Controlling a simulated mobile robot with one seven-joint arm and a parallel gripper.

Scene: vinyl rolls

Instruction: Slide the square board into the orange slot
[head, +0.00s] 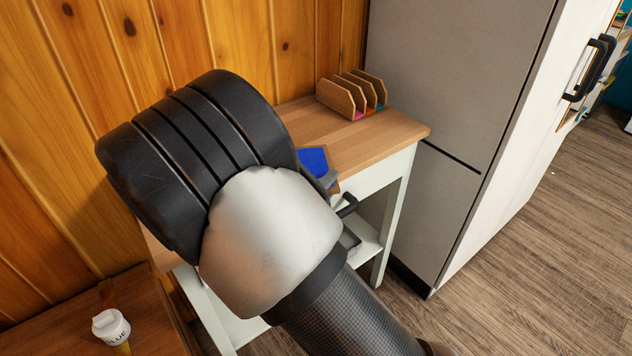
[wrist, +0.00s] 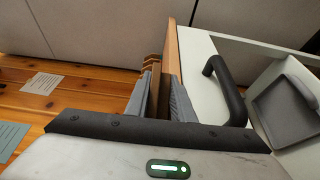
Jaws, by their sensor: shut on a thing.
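A board with a blue face and wooden edge (head: 314,160) shows just past my wrist in the head view, over the near part of the table. My gripper (head: 328,181) is shut on it; my arm hides much of the gripper and part of the board. A wooden slotted rack (head: 341,98) stands at the back right of the tabletop. Its slot floors show pink, orange (head: 371,110) and teal. The board is apart from the rack.
The white table with a wooden top (head: 398,131) has a dark drawer handle (wrist: 224,82) close to my fingers. A tall grey cabinet (head: 455,80) stands right of it, a wooden wall (head: 290,40) behind. A white glue bottle (head: 111,326) stands at lower left.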

